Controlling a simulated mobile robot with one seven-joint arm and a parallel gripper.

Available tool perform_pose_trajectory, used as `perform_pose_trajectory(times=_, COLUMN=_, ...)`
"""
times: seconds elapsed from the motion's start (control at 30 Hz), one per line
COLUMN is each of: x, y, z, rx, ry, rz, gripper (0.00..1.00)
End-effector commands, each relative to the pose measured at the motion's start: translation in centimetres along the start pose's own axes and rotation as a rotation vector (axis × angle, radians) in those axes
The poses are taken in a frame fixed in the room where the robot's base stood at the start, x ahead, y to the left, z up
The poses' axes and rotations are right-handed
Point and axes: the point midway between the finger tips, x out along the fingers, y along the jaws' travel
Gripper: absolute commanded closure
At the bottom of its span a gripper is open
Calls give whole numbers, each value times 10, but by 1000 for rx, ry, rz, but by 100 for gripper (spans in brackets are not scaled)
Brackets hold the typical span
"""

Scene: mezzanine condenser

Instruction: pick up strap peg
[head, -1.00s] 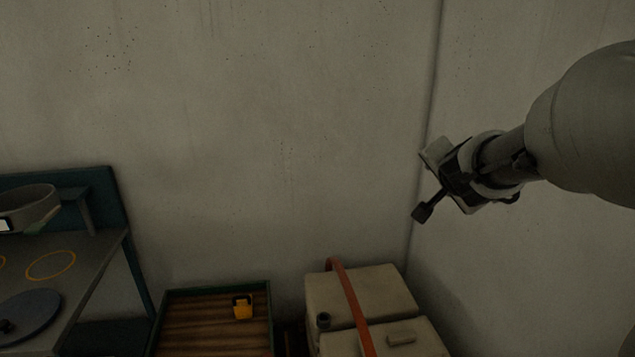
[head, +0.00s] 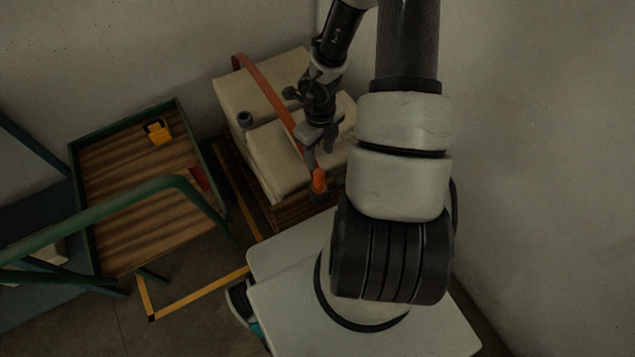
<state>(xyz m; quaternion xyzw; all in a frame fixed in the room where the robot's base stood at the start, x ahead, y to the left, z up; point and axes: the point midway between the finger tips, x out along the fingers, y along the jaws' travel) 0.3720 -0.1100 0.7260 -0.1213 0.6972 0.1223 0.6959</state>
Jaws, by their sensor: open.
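An orange strap (head: 268,92) runs over a pale beige box (head: 273,170) and hangs down its front side. At the strap's lower end is an orange peg with a darker tip (head: 319,183), which I take to be the strap peg. My gripper (head: 314,152) points down just above the peg, in front of the box. Its jaws are open. The fingers partly overlap the strap and box in the picture, and I cannot tell whether they touch the peg.
A green-rimmed cart with a wooden deck (head: 125,205) stands at left, holding a yellow object (head: 157,131) and a red one (head: 199,176). Its green handle (head: 120,205) reaches towards me. Walls close in behind and at right.

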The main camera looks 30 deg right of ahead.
Motion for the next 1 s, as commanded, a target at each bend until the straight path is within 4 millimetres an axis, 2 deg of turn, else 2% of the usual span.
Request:
perform_pose_trajectory(times=0.03, x=19, y=1, z=0, rx=-3, ry=1, rz=0, gripper=54)
perform_pose_trajectory(times=0.23, x=57, y=0, z=0, rx=-3, ry=0, rz=-1, gripper=54)
perform_pose_trajectory(times=0.53, x=79, y=1, z=0, rx=-3, ry=0, rz=-2, gripper=54)
perform_pose_trajectory(times=0.8, x=118, y=5, z=-1, rx=-3, ry=0, rz=-1, gripper=54)
perform_pose_trajectory(times=1.0, x=123, y=4, z=-1, rx=-3, ry=-2, rz=-2, gripper=54)
